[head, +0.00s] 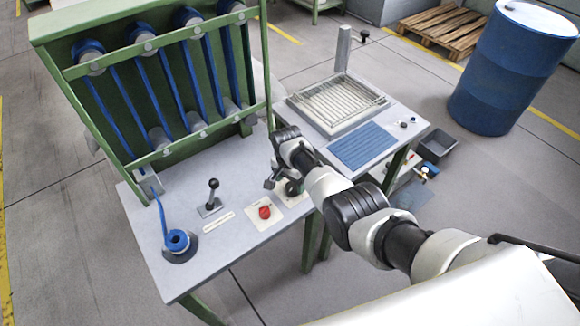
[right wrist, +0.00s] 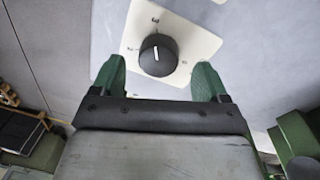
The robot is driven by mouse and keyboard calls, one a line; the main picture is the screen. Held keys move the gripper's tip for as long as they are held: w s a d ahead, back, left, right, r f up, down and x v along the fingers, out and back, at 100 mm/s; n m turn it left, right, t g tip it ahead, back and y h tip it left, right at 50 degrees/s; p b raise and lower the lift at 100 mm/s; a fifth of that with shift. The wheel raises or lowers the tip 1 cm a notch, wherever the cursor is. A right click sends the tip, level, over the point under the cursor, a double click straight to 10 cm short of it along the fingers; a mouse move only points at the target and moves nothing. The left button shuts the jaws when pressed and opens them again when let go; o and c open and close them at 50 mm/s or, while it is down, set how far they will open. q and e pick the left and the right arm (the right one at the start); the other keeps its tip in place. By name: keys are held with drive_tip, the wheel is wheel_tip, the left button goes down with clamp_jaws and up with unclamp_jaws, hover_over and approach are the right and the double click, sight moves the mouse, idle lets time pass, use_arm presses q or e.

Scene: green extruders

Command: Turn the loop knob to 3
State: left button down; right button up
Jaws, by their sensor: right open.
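A round black knob (right wrist: 158,54) with a white pointer line sits on a cream plate (right wrist: 205,42) in the right wrist view. The line points roughly toward the top of that picture. Small marks ring the knob, too small to read surely. My right gripper (right wrist: 157,74) is open, its green fingertips on either side of the knob's near edge with gaps at both sides. In the head view my right gripper (head: 279,181) is over the right part of the bench and largely covers this knob. My left gripper is not in view.
A red knob (head: 265,212) on its own plate and a black lever (head: 212,195) stand left of the gripper on the bench (head: 205,265). A green rack (head: 105,120) rises behind. A second table (head: 420,130) stands right.

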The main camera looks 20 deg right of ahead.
sight(290, 186)
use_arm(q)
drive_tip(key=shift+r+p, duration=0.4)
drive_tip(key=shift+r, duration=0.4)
use_arm(e)
wheel_tip(290, 186, up, 8)
drive_tip(key=shift+w+a+r, duration=0.15)
drive_tip(key=shift+w+a, duration=0.05)
